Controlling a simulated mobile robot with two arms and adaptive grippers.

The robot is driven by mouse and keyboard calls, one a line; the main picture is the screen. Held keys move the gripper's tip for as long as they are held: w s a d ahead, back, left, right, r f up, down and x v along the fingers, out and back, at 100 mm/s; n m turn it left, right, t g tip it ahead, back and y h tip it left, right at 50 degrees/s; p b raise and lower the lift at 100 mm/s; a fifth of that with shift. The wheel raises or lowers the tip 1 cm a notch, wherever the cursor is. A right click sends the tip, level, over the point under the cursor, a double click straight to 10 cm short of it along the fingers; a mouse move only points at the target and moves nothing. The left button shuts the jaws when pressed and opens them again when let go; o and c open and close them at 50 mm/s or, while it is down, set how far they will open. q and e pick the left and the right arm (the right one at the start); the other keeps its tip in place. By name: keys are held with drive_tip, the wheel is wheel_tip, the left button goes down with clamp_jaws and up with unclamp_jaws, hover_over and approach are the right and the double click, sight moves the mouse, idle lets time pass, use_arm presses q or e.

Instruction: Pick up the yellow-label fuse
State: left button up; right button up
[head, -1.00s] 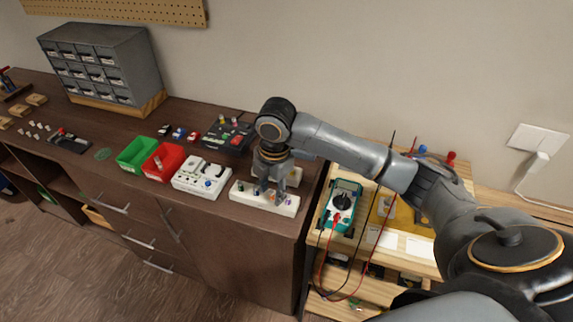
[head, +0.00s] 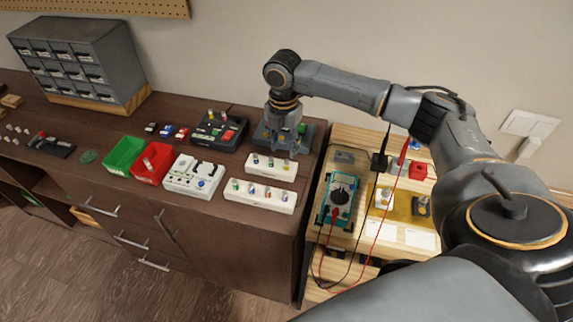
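Two white fuse blocks stand at the right end of the dark counter. The front block (head: 262,204) holds several small fuses with coloured bands, and the rear block (head: 249,166) holds a few more. The bands are too small for me to tell which fuse has the yellow label. My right gripper (head: 282,148) points down just behind the rear block, in front of a dark device (head: 305,135). Its fingers are small and dark here, so I cannot tell their opening or whether they hold a fuse. My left gripper is out of view.
Left of the blocks are a white tester unit (head: 192,181), a red bin (head: 148,175), a green bin (head: 122,156) and a black device (head: 208,137). A teal multimeter (head: 340,199) with leads lies on the wooden bench to the right. A grey drawer cabinet (head: 100,55) stands at the back left.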

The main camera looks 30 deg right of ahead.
sight(287, 161)
drive_tip(key=shift+s+f, duration=0.1)
drive_tip(key=shift+f, duration=0.2)
drive_tip(key=f, duration=0.1)
drive_tip(key=f+p, duration=0.1)
drive_tip(key=f, duration=0.2)
drive_tip(key=shift+s+d+f+p, duration=0.15)
drive_tip(key=shift+s+d+p, duration=0.1)
drive_tip(key=shift+p, duration=0.1)
drive_tip(key=shift+f, duration=0.25)
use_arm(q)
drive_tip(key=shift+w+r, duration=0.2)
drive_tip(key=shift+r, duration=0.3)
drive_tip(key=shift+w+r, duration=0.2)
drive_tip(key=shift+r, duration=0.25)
use_arm(e)
clamp_jaws()
